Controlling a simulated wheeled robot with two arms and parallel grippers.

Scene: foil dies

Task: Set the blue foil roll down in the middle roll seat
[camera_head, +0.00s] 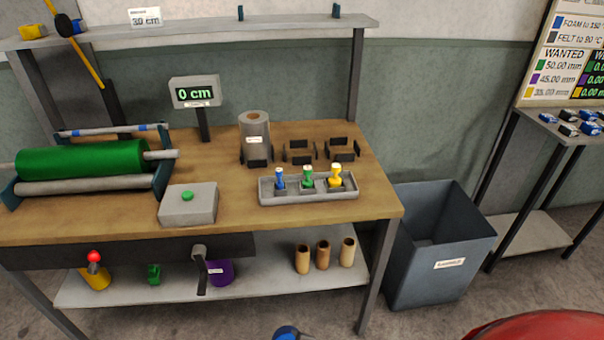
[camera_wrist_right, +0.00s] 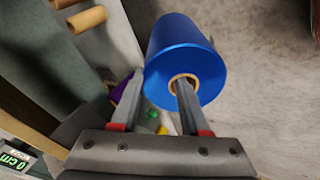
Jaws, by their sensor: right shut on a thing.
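The blue foil roll (camera_wrist_right: 190,45) is in my right gripper (camera_wrist_right: 160,82) in the right wrist view. One finger reaches into its cardboard core and the other lies against its outside. A small blue piece (camera_head: 286,332), likely this roll, shows at the bottom edge of the head view, away from the bench. The middle roll seat (camera_head: 299,153) is empty, at the back right of the bench top. The left seat (camera_head: 258,163) holds an upright grey roll (camera_head: 255,135). The right seat (camera_head: 343,149) is empty. My left gripper is not in view.
A grey tray (camera_head: 310,195) with blue, green and yellow stamps stands in front of the seats. A display post (camera_head: 203,125) stands left of the grey roll. An overhead shelf (camera_head: 220,33) spans the back. A grey bin (camera_head: 440,250) stands right of the bench (camera_head: 385,205).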

